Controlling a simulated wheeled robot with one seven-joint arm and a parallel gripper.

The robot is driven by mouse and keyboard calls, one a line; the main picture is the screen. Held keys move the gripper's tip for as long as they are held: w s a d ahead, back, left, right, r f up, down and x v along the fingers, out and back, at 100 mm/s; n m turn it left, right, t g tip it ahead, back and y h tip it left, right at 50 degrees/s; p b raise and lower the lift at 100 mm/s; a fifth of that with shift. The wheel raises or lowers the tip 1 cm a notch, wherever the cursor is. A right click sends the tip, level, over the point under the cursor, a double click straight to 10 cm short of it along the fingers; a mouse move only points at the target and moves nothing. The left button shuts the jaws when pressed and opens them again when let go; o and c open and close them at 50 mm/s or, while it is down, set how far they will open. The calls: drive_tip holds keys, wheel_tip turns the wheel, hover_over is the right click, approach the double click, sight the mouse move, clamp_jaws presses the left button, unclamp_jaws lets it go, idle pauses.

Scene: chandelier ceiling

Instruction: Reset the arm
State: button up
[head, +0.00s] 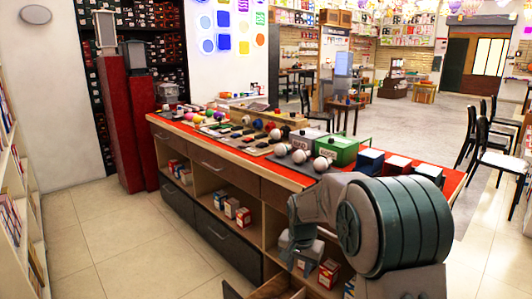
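My arm, grey and dark green, fills the lower right of the head view in front of the counter. It reaches left from a large ribbed drum-shaped joint and bends down at the counter's front. I cannot make out any gripper fingers, so my gripper does not show. Nothing held can be seen.
A long counter (226,146) with a red top edge holds several bulbs, a green box (336,149) and dark boxes. Its shelves hold small cartons (244,217). A drawer (277,289) seems open at the bottom. Tiled floor (120,240) is clear on the left; chairs (497,162) stand right.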

drive_tip(key=s+d+r+n+p, duration=0.2)
drive_tip(key=s+d+r+p, duration=0.1)
drive_tip(key=s+r+p, duration=0.6)
drive_tip(key=s+d+r+n+t+p, duration=0.1)
drive_tip(key=s+d+r+n+p, duration=0.2)
drive_tip(key=s+r+p, duration=0.7)
drive_tip(key=s+r, duration=0.7)
drive_tip(key=r, duration=0.3)
drive_tip(key=shift+s+t, duration=0.3)
drive_tip(key=shift+s, duration=0.1)
